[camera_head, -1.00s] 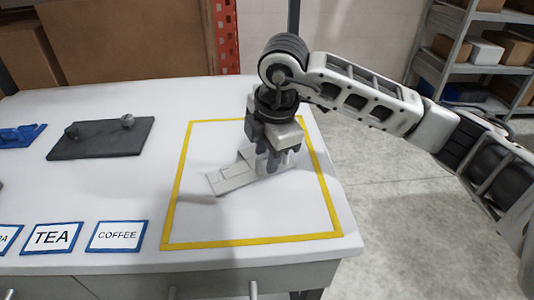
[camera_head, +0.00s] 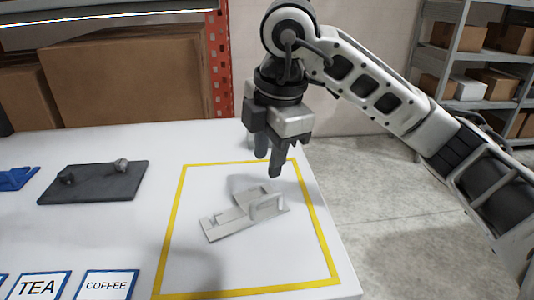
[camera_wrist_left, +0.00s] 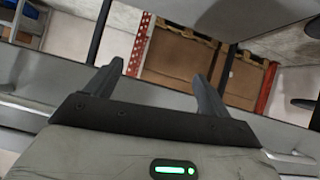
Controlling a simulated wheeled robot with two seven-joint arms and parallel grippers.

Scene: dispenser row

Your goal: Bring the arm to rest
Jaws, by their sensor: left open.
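My right gripper (camera_head: 268,165) hangs fingers down above the back of the yellow-framed area, empty, its two fingers slightly apart. Below it, apart from the fingers, a pale grey bracket-like piece (camera_head: 227,223) with a raised handle-like part lies on the white table (camera_head: 130,240), inside the yellow outline (camera_head: 325,245). My left gripper shows only in the left wrist view (camera_wrist_left: 157,72). Its two fingers stand wide apart with nothing between them.
A dark grey plate with small knobs (camera_head: 95,183) and a blue piece (camera_head: 15,178) lie to the left. TEA (camera_head: 38,287) and COFFEE (camera_head: 107,285) labels lie along the front. Cardboard boxes (camera_head: 130,75) stand behind the table; a shelf (camera_head: 460,65) stands at right.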

